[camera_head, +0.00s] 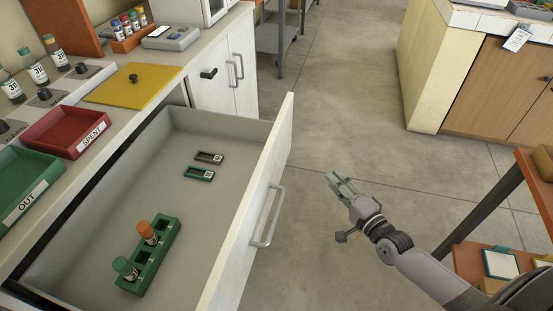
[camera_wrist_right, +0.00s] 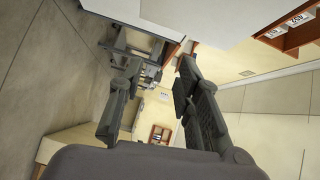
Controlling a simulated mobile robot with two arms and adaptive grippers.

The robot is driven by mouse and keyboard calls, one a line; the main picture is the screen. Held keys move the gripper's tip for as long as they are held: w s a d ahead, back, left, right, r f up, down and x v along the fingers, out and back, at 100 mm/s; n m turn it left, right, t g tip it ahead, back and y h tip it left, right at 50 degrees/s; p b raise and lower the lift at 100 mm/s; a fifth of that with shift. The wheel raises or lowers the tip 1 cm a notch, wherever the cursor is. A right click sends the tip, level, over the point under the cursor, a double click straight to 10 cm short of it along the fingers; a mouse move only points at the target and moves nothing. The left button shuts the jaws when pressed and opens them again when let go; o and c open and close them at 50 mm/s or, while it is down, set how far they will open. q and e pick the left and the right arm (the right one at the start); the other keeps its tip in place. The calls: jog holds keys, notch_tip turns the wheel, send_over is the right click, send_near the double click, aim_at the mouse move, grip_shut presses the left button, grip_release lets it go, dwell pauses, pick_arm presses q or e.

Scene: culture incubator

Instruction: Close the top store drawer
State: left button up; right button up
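The top store drawer (camera_head: 272,150) is pulled far out of the counter at the left of the head view. Its white front carries a grey bar handle (camera_head: 268,217). Inside lie a green rack (camera_head: 152,262) with an orange-capped vial (camera_head: 148,233) and a green-capped vial (camera_head: 125,268), and two small flat holders (camera_head: 199,173). My right gripper (camera_head: 341,182) is over the floor, to the right of the drawer front and apart from it. In the right wrist view its two fingers (camera_wrist_right: 155,95) are spread with nothing between them. My left gripper is not in view.
On the counter are a red SPENT tray (camera_head: 67,133), a green OUT tray (camera_head: 22,190), a yellow board (camera_head: 132,85) and several bottles. A wooden shelf (camera_head: 535,185) stands at the right. The floor between the drawer and the far cabinet (camera_head: 500,85) is clear.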

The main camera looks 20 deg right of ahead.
aim_at(287, 140)
jog(key=shift+w+a+r+m+t+y, duration=0.2)
jog(key=shift+w+a+r, duration=0.15)
jog(key=shift+r, duration=0.25)
jog(key=shift+w+a+r+m+t+y, duration=0.1)
jog(key=shift+w+a+r+y, duration=0.1)
jog(key=shift+w+a+r, duration=0.25)
jog(key=shift+c, duration=1.4)
jog(key=shift+w+r, duration=0.15)
jog(key=shift+r, duration=0.15)
jog(key=shift+c, duration=0.7)
jog(key=b+x, duration=0.1)
jog(key=x, duration=0.7)
jog(key=shift+w, duration=0.35)
grip_shut()
jog(key=w+a, duration=0.2)
jog(key=a, duration=0.1)
jog(key=shift+w+a, duration=0.25)
jog(key=shift+w, duration=0.1)
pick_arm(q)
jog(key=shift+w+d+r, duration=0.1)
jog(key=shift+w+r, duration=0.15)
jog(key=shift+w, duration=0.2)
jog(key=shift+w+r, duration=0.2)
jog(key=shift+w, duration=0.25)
